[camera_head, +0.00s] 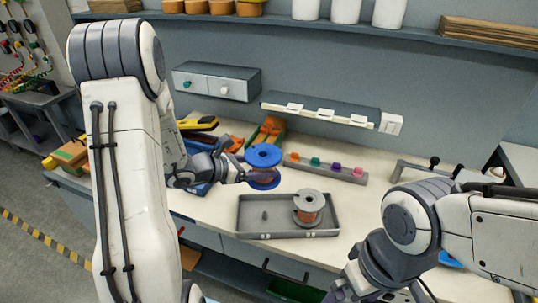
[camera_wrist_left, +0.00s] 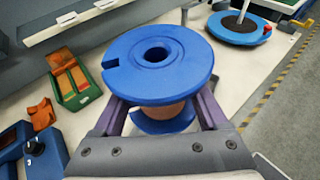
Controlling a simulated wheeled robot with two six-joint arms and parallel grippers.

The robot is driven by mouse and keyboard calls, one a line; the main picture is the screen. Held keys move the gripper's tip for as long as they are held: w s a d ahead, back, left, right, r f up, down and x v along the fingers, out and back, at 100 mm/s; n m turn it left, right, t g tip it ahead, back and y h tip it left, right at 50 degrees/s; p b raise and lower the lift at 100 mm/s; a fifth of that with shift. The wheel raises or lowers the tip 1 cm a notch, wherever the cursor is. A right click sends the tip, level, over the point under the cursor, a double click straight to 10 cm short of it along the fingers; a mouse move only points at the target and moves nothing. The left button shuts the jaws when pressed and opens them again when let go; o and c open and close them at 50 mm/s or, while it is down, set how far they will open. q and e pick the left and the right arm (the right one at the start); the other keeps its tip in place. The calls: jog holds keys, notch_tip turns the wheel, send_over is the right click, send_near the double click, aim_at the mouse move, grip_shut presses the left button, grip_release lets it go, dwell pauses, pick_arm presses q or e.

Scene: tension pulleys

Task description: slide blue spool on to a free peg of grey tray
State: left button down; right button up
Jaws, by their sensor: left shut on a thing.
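The blue spool (camera_head: 263,156) has blue flanges and a copper-coloured winding. My left gripper (camera_head: 252,174) is shut on it between the flanges and holds it upright, above the bench behind the tray. In the left wrist view the spool's top flange (camera_wrist_left: 125,75) shows a centre hole and a rim notch, with purple fingers on both sides of the winding. The grey tray (camera_head: 245,229) lies near the bench's front edge. Its left peg (camera_head: 265,215) is bare; a grey spool (camera_head: 309,202) stands at its right part.
A grey rail with coloured knobs (camera_head: 325,170) lies behind the tray. A green bin with orange parts (camera_head: 267,131) and a yellow tool (camera_head: 198,124) are at the back left. Bench space right of the tray is clear up to my right arm.

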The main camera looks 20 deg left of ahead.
pick_arm(q)
jog(key=shift+w+d+f+b, duration=0.1)
jog(key=shift+w+f+b, duration=0.25)
jog(key=shift+f+b, duration=2.2)
jog(key=shift+f, duration=0.8)
jog(key=shift+s+f+b, duration=0.1)
jog(key=shift+f+b, duration=0.05)
jog(key=shift+b, duration=0.45)
jog(key=shift+f, duration=0.15)
jog(key=shift+f+b, duration=1.4)
jog(key=shift+b, duration=0.2)
jog(key=shift+f+b, duration=0.2)
jog(key=shift+b, duration=0.15)
jog(key=shift+f+b, duration=1.3)
jog(key=shift+b, duration=0.05)
